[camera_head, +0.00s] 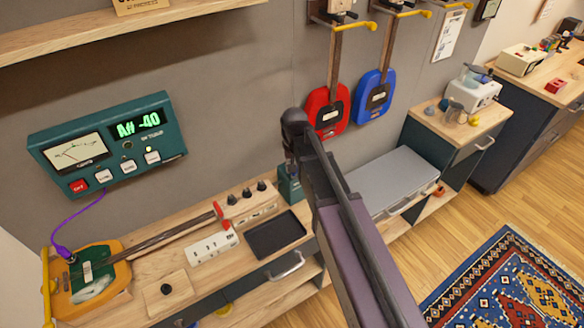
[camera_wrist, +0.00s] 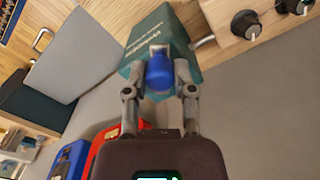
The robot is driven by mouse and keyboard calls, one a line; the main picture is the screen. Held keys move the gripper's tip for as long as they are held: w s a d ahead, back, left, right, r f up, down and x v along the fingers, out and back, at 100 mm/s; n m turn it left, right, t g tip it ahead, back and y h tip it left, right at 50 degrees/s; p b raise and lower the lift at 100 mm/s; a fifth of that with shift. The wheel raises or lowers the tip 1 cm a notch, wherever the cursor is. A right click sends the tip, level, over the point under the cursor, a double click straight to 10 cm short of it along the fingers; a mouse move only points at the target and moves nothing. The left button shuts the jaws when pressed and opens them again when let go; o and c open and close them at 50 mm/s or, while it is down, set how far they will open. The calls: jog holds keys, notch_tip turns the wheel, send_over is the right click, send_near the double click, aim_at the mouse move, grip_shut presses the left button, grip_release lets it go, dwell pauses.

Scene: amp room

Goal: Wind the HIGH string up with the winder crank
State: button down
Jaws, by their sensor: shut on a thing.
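A teal winder box (camera_wrist: 165,42) with faint lettering fills the top middle of the wrist view; part of it shows in the head view (camera_head: 289,187) at the back of the bench. My gripper (camera_wrist: 160,88) has its fingers closed on either side of a blue crank knob (camera_wrist: 160,71) in front of the box. In the head view my arm hides the knob and most of the gripper. The yellow-green stringed instrument (camera_head: 92,285) lies at the lower left, its neck pointing towards the box. The teal tuner (camera_head: 108,143) on the wall reads about "A# -40" in green.
A wooden block with black knobs (camera_head: 250,203) stands left of the winder box. A white strip (camera_head: 212,247) and a dark tray (camera_head: 275,235) lie in front. Red (camera_head: 328,108) and blue (camera_head: 373,95) instruments hang behind. A grey lid (camera_head: 385,182) lies right.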

jog(key=shift+d, duration=0.15)
jog(key=shift+c, duration=2.2)
grip_release()
